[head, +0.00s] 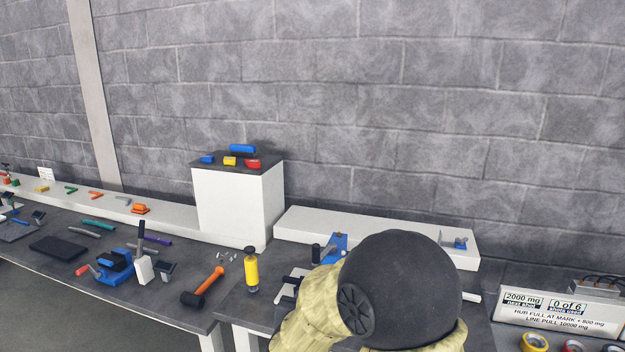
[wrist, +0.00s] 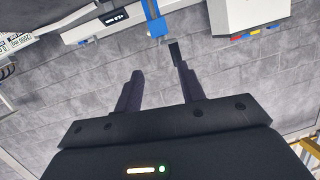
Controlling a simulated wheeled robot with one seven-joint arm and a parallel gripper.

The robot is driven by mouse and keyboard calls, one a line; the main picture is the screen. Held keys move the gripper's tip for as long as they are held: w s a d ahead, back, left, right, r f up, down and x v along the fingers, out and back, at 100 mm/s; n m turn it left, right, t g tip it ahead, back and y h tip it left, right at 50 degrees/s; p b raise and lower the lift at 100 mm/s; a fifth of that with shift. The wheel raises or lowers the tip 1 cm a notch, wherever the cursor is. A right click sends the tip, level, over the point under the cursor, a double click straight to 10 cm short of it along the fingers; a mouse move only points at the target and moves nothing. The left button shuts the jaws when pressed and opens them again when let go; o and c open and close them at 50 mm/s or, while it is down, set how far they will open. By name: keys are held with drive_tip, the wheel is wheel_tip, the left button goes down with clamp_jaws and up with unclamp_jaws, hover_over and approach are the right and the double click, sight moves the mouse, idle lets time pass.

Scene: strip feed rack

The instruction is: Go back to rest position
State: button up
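My gripper (wrist: 158,72) shows in the wrist view with its two dark fingers well apart. Nothing shows between them. The view is turned over, with the block wall behind the fingers. A blue fixture (wrist: 155,24) shows beyond the fingertips. A small dark piece (wrist: 174,52) appears at the right fingertip; I cannot tell whether it touches. In the head view my arm, with a large dark round joint and pale yellow links, covers the front middle and hides the gripper. A blue fixture (head: 335,245) shows partly behind it.
A white box (head: 225,205) with coloured pieces on top stands on the bench. A yellow bottle (head: 251,270), an orange-handled hammer (head: 203,287) and a blue tool (head: 114,266) lie or stand left of my arm. A sign (head: 560,312) and tape rolls (head: 535,342) are at right.

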drive_tip(key=s+d+f+n+g+y, duration=0.1)
drive_tip(key=s+d+f+g, duration=0.3)
drive_tip(key=s, duration=0.7)
drive_tip(key=s+d+f+n+g+y, duration=0.2)
drive_tip(key=s+d+f+g, duration=0.2)
drive_tip(key=s+d+g, duration=0.4)
drive_tip(key=s+d, duration=0.3)
drive_tip(key=shift+d+f, duration=0.15)
drive_tip(key=shift+w, duration=0.1)
drive_tip(key=shift+c, duration=0.3)
